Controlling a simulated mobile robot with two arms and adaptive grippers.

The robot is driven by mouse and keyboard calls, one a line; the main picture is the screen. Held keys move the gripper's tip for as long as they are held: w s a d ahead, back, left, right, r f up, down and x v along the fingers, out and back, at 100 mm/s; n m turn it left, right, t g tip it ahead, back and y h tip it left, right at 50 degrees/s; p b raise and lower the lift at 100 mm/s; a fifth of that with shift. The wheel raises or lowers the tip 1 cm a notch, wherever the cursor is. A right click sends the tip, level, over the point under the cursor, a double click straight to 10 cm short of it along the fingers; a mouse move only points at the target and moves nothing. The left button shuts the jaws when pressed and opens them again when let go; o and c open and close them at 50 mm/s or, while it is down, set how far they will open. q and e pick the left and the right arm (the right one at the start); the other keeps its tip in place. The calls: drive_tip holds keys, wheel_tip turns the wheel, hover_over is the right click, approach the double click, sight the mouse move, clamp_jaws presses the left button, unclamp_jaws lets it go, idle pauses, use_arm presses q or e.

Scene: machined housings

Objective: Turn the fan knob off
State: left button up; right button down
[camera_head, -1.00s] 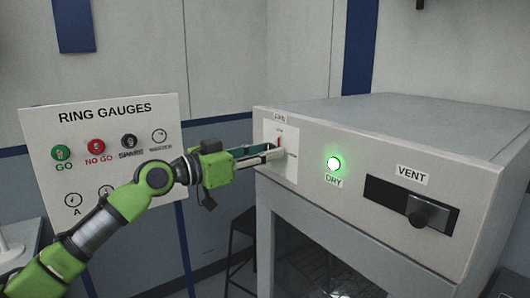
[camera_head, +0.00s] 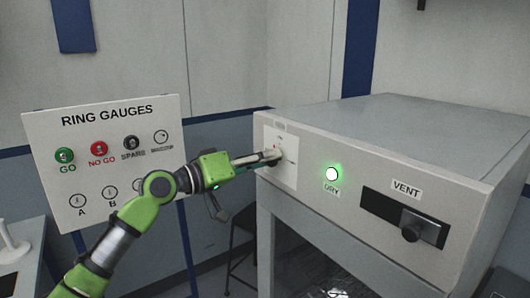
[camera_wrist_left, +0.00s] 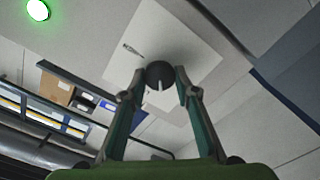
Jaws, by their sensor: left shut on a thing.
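The fan knob (camera_wrist_left: 160,76) is a dark round knob with a pale pointer line, on a white plate (camera_head: 288,178) at the left end of the grey machine's front. In the left wrist view it sits between the fingertips of my left gripper (camera_wrist_left: 160,92), which is shut on it. In the head view the left gripper (camera_head: 272,156) reaches the plate from the left and hides most of the knob. A small red mark shows on the plate just above the fingertips. My right gripper is in neither view.
Right of the plate are a lit green DRY lamp (camera_head: 332,174) and a VENT slider (camera_head: 411,226) in a dark slot. A RING GAUGES board (camera_head: 150,112) stands at the left, behind my left arm. A dark stool (camera_head: 240,240) stands beside the machine.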

use_arm(q)
drive_tip(key=shift+w+a+n+p, duration=0.1)
drive_tip(key=shift+n+p, duration=3.45)
drive_tip(key=shift+n, duration=1.45)
drive_tip(key=shift+f, duration=0.15)
drive_tip(key=o, duration=1.1)
drive_tip(key=shift+c, duration=0.2)
drive_tip(key=shift+a, duration=0.1)
drive_tip(key=v, duration=1.1)
drive_tip(key=shift+s+a, duration=0.25)
drive_tip(key=shift+a, duration=0.05)
drive_tip(key=shift+f, duration=0.1)
